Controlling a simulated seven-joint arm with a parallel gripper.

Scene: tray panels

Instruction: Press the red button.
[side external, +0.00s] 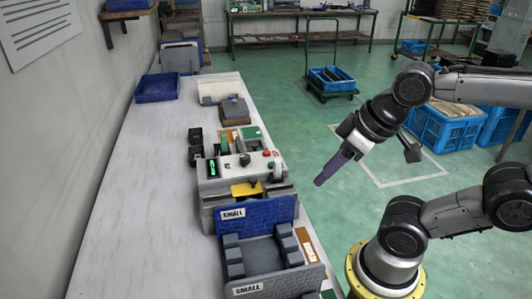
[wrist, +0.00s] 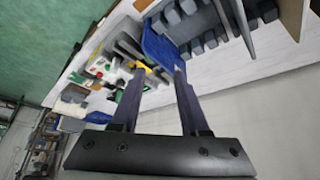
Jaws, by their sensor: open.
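The red button (side external: 266,153) is a small red cap on top of the light grey machine (side external: 208,190) on the bench.
The machine also has a green display (side external: 212,168) and a yellow part (side external: 246,189). Blue and grey holders marked SMALL (side external: 258,217) stand in front of it. A blue bin (side external: 157,88) sits farther back on the white bench (side external: 130,190). The bench's left side is clear.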

